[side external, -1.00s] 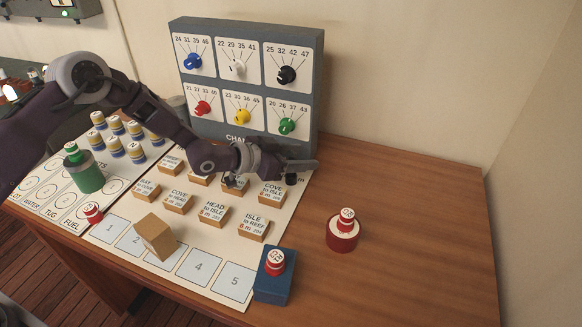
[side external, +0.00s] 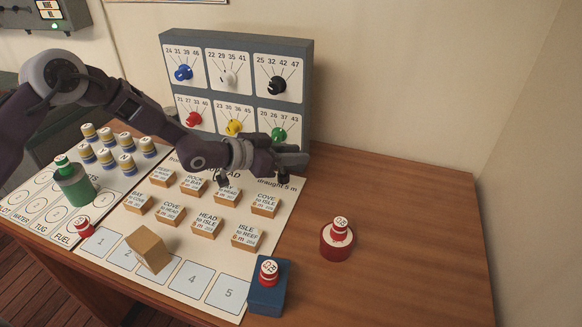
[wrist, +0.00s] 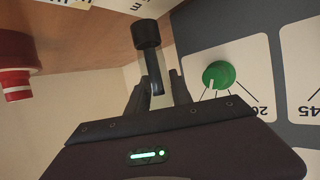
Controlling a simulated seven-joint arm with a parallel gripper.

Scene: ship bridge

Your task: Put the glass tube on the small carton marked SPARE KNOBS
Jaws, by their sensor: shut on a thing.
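My gripper (side external: 292,160) is in front of the panel's lower right corner, above the back of the table. In the wrist view my gripper (wrist: 155,88) is shut on a slim see-through tube with dark ends, which appears to be the glass tube (wrist: 154,66). Its black cap (wrist: 147,35) sticks out beyond the fingers. In the side view the tube is too small and dark to make out clearly. A small plain brown carton (side external: 150,251) sits at an angle around squares 2 and 3 of the chart board. No SPARE KNOBS marking is readable on it.
The knob panel (side external: 302,100) stands close behind my gripper; its green knob (wrist: 218,75) shows close by. Several labelled wooden blocks (side external: 208,223) lie on the board. A blue block (side external: 267,300) and a red round stand (side external: 337,247) bear red pieces.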

